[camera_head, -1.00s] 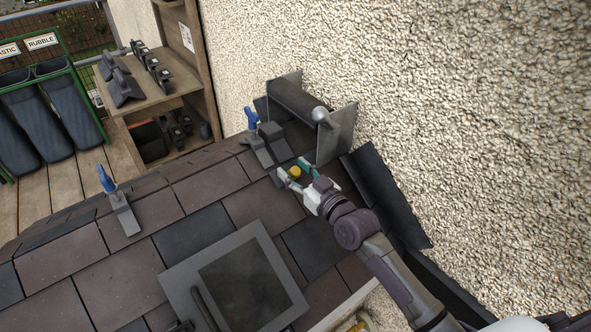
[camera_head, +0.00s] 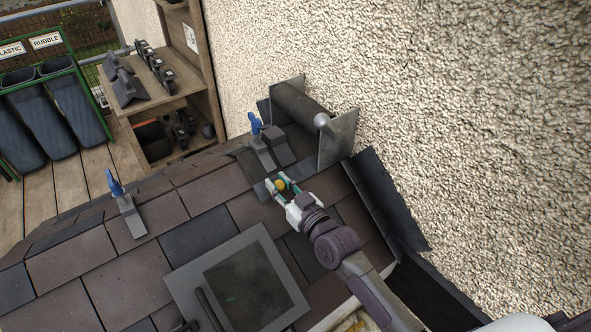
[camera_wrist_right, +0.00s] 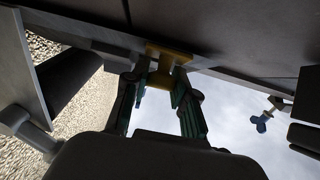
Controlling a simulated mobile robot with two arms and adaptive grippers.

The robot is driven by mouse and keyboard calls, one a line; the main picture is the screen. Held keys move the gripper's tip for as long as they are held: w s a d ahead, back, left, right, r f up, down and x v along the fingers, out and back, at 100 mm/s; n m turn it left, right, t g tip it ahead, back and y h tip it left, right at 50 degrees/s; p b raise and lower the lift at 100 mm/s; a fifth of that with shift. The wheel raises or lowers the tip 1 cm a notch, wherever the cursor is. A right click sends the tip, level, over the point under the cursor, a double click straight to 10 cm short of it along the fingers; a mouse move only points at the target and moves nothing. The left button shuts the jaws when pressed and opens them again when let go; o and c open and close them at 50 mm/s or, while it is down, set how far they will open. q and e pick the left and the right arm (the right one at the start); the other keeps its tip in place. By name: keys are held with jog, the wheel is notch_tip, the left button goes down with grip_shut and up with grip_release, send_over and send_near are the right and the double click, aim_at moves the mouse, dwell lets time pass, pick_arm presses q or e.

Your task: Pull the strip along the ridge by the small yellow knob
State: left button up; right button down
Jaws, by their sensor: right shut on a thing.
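The small yellow knob (camera_head: 281,185) is on the roof just below the ridge end in the head view. My right gripper (camera_head: 279,187) is shut on it, with a green-edged finger on either side. In the right wrist view the yellow knob (camera_wrist_right: 166,62) sits between the fingertips (camera_wrist_right: 160,84), against a thin grey edge. The dark roll of strip (camera_head: 299,105) hangs between two grey end plates by the wall. A dark flat piece (camera_head: 262,190) shows beside the knob; the strip's path to the roll is partly hidden. My left gripper is not in view.
A blue-handled clamp (camera_head: 256,128) and a dark ridge piece (camera_head: 277,146) stand near the roll. Another blue-handled clamp (camera_head: 115,184) is farther left along the ridge. A roof window (camera_head: 184,289) lies below. The rough wall (camera_head: 450,120) bounds the right.

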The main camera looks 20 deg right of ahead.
jog(key=a, duration=0.1)
jog(key=s+a, duration=0.1)
jog(key=a, duration=0.2)
jog(key=shift+s+p, duration=0.25)
jog(key=shift+p, duration=0.1)
jog(key=c, duration=0.9)
grip_release()
jog(key=v, duration=1.2)
